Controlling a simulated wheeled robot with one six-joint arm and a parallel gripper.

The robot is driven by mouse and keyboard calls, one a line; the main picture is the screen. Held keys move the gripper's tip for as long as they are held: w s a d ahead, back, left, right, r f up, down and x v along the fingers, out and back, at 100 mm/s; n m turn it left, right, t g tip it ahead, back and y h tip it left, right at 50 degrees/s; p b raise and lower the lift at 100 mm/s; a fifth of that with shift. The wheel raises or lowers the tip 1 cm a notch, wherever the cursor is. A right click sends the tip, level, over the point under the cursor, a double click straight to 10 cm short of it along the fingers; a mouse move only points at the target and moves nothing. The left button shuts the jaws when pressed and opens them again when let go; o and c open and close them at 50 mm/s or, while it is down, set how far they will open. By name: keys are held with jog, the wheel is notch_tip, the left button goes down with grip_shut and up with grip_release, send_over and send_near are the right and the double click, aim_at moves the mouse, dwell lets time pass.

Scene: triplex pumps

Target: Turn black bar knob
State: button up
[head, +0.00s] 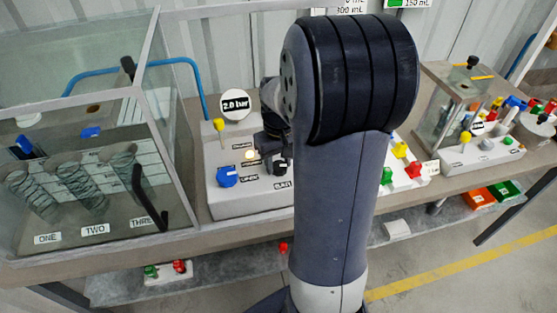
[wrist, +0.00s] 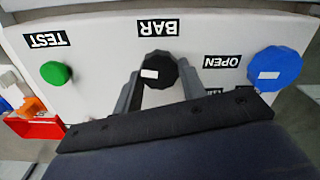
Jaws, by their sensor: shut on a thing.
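The black bar knob (wrist: 158,66) is in the upper middle of the wrist view, beside the BAR label (wrist: 158,27). It has a white mark on its face. My gripper (wrist: 160,80) has one finger on each side of the knob and is shut on it. In the head view the knob (head: 281,168) sits at the right of the white pump box (head: 245,202). My gripper (head: 273,145) is over it there, with part of it hidden behind my arm.
A blue knob (wrist: 276,68) by the OPEN label and a green TEST knob (wrist: 56,73) flank the black knob. A round 2.0 bar display (head: 237,104) and a yellow-topped post (head: 219,125) stand behind. A glass case (head: 160,130) is at left.

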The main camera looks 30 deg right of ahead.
jog(key=m, duration=1.1)
jog(key=shift+d, duration=0.1)
jog(key=m, duration=0.4)
jog(key=shift+p, duration=0.3)
jog(key=m, duration=0.7)
jog(key=shift+s+m, duration=0.1)
jog(key=shift+m, duration=0.3)
jog(key=m, duration=0.3)
jog(key=shift+m, duration=1.9)
jog(key=o, duration=1)
